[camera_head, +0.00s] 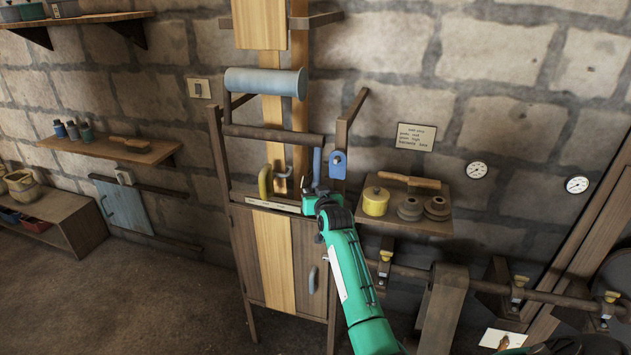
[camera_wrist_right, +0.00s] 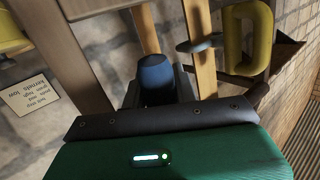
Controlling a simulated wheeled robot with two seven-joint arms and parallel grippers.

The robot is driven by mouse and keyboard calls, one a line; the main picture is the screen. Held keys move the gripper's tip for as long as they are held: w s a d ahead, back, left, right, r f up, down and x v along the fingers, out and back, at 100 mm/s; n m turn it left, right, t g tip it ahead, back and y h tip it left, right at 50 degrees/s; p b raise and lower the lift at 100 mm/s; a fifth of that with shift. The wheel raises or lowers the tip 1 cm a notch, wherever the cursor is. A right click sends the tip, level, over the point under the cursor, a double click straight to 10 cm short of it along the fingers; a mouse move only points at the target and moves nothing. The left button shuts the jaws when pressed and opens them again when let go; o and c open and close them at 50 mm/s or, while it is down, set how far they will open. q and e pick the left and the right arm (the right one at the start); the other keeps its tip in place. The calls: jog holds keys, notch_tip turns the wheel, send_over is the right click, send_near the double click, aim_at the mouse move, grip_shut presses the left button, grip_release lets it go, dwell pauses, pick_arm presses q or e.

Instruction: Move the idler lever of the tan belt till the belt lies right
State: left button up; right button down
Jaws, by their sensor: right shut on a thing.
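The tan belt (camera_head: 272,262) runs as a light upright strip down the front of the wooden frame, and shows again above the blue roller (camera_head: 262,82). Between the rollers it is partly hidden. A lever with a blue grip (camera_head: 317,163) stands upright beside a blue bracket on the frame's right post. My right gripper (camera_head: 313,192) is shut on this blue lever, whose rounded blue end (camera_wrist_right: 157,78) shows between the jaws in the right wrist view. A yellow handle (camera_head: 265,182) stands to the left, apart from the gripper. My left gripper is not in view.
A dark roller (camera_head: 272,135) crosses the frame below the blue one. To the right, a shelf (camera_head: 420,222) holds a yellow canister (camera_head: 375,201), a brush and dark spools. A lineshaft (camera_head: 560,298) runs below it. The floor at left is clear.

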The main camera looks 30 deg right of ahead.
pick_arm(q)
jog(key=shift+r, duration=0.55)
pick_arm(e)
jog(key=shift+s+a, duration=0.15)
jog(key=shift+s, duration=0.05)
jog(key=c, duration=1.4)
grip_release()
jog(key=shift+o, duration=0.2)
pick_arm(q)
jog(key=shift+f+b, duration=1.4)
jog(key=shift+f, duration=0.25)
pick_arm(e)
jog(key=v, duration=1.3)
jog(key=shift+s+r, duration=0.15)
jog(key=shift+s, duration=0.2)
jog(key=shift+a, duration=0.15)
